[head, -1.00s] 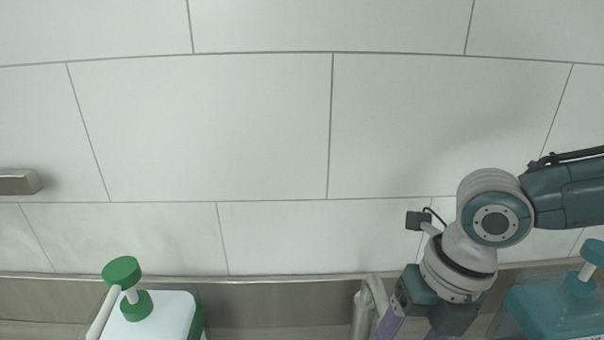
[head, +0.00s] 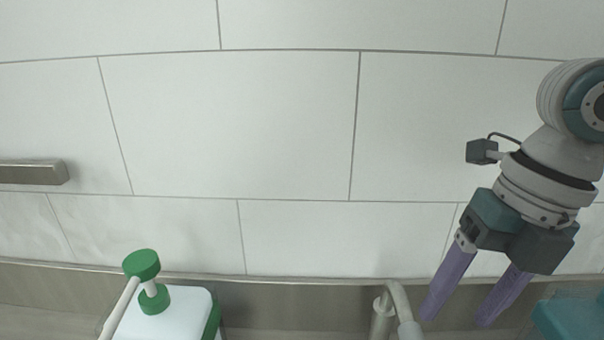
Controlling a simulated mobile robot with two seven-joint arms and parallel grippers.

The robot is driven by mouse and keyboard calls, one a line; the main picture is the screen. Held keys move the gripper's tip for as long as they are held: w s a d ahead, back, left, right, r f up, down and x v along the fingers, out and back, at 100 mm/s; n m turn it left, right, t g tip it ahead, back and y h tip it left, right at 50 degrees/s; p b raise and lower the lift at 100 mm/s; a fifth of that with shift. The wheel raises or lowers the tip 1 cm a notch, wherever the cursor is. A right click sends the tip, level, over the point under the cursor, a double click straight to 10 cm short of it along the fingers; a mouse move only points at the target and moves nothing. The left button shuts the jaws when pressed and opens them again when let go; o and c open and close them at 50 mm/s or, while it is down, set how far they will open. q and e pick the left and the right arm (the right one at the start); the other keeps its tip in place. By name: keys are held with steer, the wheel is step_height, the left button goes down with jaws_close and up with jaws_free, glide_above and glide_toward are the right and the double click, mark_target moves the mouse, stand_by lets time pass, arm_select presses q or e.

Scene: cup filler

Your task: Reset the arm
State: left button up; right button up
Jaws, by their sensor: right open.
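My right gripper (head: 456,318) is at the lower right of the head view. Its two purple fingers point down and to the left and are spread apart, with nothing between them. Its fingertips are just right of a grey curved faucet (head: 401,302), and whether they are in front of it or beside it in depth I cannot tell. My left gripper is not in view.
A white dispenser with a green pump top (head: 142,264) stands at the lower left. A teal bottle (head: 573,316) is at the lower right corner, partly cut off. A metal bar (head: 34,172) sticks out at the left on the tiled wall (head: 230,125).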

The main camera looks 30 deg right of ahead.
steer(key=s+a+f+m+t+y, duration=0.1)
steer(key=s+a+f+m+t, duration=0.15)
steer(key=a+m, duration=1.35)
steer(key=s+d+r+m+h+p, duration=0.1)
steer(key=s+d+m+h, duration=0.2)
steer(key=s+d+m, duration=0.65)
steer(key=w+a+r+m+p, duration=0.1)
steer(key=w+r+p, duration=0.1)
steer(key=r+p, duration=0.7)
steer(key=w+a+r+m+p, duration=0.1)
steer(key=w+a+r+p, duration=0.1)
steer(key=r+p, duration=0.7)
steer(key=shift+r, duration=0.15)
steer(key=shift+w+m, duration=0.1)
steer(key=shift+m, duration=0.15)
